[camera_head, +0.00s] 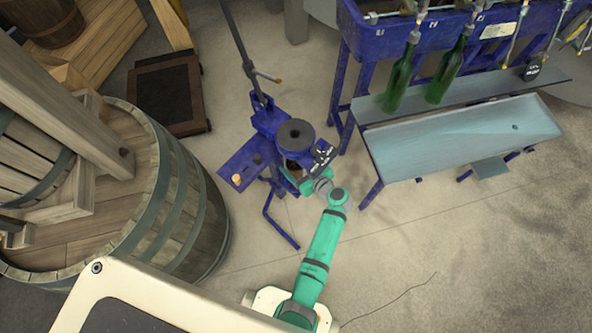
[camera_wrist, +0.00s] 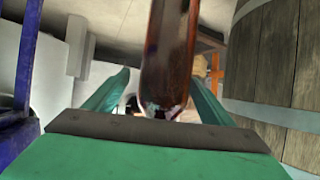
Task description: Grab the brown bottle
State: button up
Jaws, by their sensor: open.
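The brown bottle (camera_wrist: 168,55) stands large in the middle of the wrist view, between the two fingers of my gripper (camera_wrist: 160,95). Its top runs out of the picture. The fingers are open, one on each side of the bottle, and I see gaps between them and the glass. In the head view my gripper (camera_head: 292,175) is at the blue corking stand (camera_head: 268,122), under its dark round top. Only a small dark brown patch of the bottle (camera_head: 295,165) shows there; the stand and my gripper hide most of it.
A large wooden barrel (camera_head: 185,200) stands to the left. A blue filling bench (camera_head: 365,75) with two green bottles (camera_head: 398,82) and a pale trough (camera_head: 460,135) is at the right. A dark crate (camera_head: 170,95) lies behind. The floor at lower right is clear.

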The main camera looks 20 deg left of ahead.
jog(key=x, duration=0.4)
jog(key=shift+s+a, duration=0.3)
jog(key=shift+d, duration=0.2)
grip_shut()
jog(key=shift+w+r, duration=0.1)
jog(key=shift+w, duration=0.05)
